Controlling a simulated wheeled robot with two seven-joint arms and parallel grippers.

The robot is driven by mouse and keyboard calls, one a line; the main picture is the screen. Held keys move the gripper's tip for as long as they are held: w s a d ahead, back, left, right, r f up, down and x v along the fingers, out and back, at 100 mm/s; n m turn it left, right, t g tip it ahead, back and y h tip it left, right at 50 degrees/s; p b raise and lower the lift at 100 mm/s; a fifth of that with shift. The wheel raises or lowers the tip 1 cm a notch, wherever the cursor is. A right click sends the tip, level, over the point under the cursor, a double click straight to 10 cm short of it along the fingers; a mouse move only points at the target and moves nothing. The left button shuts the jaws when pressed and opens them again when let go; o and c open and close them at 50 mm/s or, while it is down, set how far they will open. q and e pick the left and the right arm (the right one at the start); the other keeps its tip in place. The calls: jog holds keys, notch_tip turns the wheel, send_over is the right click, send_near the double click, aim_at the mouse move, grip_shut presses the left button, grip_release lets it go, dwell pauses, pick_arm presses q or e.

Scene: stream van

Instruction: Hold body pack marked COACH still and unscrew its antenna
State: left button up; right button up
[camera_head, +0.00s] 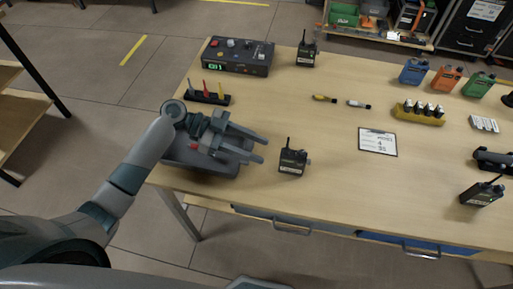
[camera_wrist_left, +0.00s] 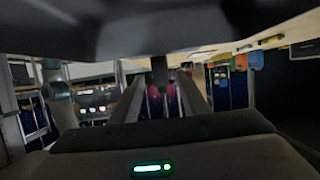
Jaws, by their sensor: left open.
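Three black body packs with stub antennas stand on the wooden table. One (camera_head: 292,161) is near the front edge, one (camera_head: 307,55) at the back, one (camera_head: 481,194) at the front right. Their labels are too small to read, so I cannot tell which is marked COACH. My left gripper (camera_head: 264,150) is open and empty, above a dark grey tray (camera_head: 188,157). Its fingers point right, toward the near front pack, with a small gap between. In the left wrist view the two fingers (camera_wrist_left: 162,95) stand apart. My right gripper is not in view.
A control box (camera_head: 238,57) and a rack of small tools (camera_head: 208,97) are at the back left. Two small markers (camera_head: 325,98), a clipboard (camera_head: 377,142), a yellow battery holder (camera_head: 418,115) and coloured containers (camera_head: 447,81) lie further right. The table between pack and clipboard is clear.

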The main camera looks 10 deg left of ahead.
aim_at(287, 161)
pick_arm(q)
jog(key=shift+p+x, duration=0.5)
jog(key=shift+x, duration=2.35)
jog(key=shift+b+x, duration=0.8)
jog(key=shift+x, duration=0.7)
jog(key=shift+d+f+b, duration=0.2)
jog(key=shift+d+b, duration=0.15)
jog(key=shift+d, duration=0.3)
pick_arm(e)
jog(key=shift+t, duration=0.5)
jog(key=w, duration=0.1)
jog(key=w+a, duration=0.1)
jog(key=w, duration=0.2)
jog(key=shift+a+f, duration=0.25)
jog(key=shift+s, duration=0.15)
